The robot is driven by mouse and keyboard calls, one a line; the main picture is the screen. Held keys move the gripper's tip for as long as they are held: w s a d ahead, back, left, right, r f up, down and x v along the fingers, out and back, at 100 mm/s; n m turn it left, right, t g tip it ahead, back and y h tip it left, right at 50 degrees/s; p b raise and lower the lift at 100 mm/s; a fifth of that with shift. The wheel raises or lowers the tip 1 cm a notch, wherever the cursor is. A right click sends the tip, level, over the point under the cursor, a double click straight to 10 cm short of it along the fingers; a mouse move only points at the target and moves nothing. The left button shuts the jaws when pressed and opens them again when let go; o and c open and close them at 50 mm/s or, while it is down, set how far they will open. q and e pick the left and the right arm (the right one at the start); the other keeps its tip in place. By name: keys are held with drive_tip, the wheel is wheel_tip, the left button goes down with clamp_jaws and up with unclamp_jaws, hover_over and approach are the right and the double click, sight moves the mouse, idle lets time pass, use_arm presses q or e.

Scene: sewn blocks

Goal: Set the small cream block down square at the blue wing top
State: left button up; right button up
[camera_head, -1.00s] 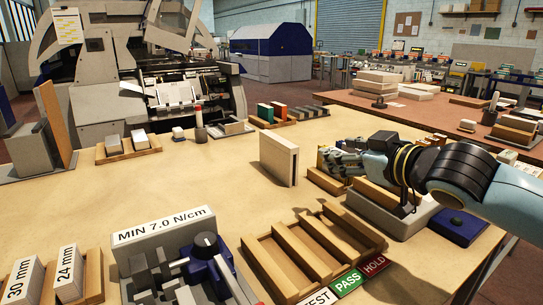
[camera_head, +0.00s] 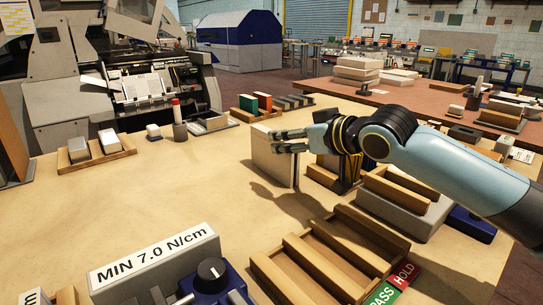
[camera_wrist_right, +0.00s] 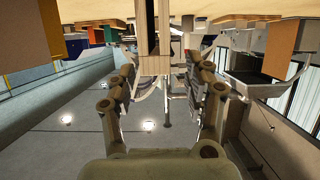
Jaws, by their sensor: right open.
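A cream block (camera_head: 268,160) stands upright on the table in the middle of the head view. My right gripper (camera_head: 287,141) is open at its right edge, fingers pointing left. In the right wrist view (camera_wrist_right: 155,80), a pale upright piece (camera_wrist_right: 146,30) shows edge-on between and beyond the spread fingers; I cannot tell whether they touch it. A smaller pale block (camera_head: 153,131) sits farther back to the left. Blue shows on the tester (camera_head: 212,285) at the front and on a pad (camera_head: 472,224) at right; I cannot tell which is the blue wing top. My left gripper is not in view.
A slotted wooden tray (camera_head: 300,268) with PASS and HOLD labels lies at the front. A MIN 7.0 N/cm sign (camera_head: 153,262) stands left of it. Wooden holders (camera_head: 75,164) stand at the back left. The table's left middle is clear.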

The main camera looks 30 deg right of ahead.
drive_tip(key=shift+w+a+f, duration=0.1)
drive_tip(key=shift+w+f, duration=0.05)
drive_tip(key=shift+w, duration=0.4)
drive_tip(key=shift+w+f, duration=0.1)
drive_tip(key=shift+w, duration=0.2)
drive_tip(key=x, duration=0.4)
drive_tip(key=shift+w+b, duration=0.3)
drive_tip(key=shift+w, duration=0.15)
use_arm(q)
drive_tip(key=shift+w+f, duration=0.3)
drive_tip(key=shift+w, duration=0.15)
use_arm(e)
drive_tip(key=shift+s, duration=0.1)
drive_tip(key=shift+c, duration=0.9)
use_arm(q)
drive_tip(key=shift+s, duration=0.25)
use_arm(e)
clamp_jaws()
